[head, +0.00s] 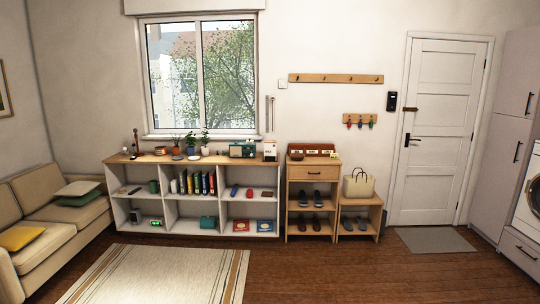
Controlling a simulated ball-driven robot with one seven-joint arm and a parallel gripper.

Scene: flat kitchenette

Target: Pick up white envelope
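I cannot make out a white envelope for certain from this distance. A brown wooden holder (312,147) with small whitish pieces in its front stands on top of the small wooden cabinet (314,172). The pieces are too small to tell whether any is an envelope. A white upright carton or card (270,152) with dark and red marks stands at the right end of the long shelf top. My gripper is not in view.
The long low shelf (160,159) under the window holds plants, a green radio (242,150) and books. A low bench with a bag (358,184) stands right of the cabinet. A sofa (50,222) is at left. The wood floor (340,270) before the cabinet is clear; a striped rug (160,275) lies left.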

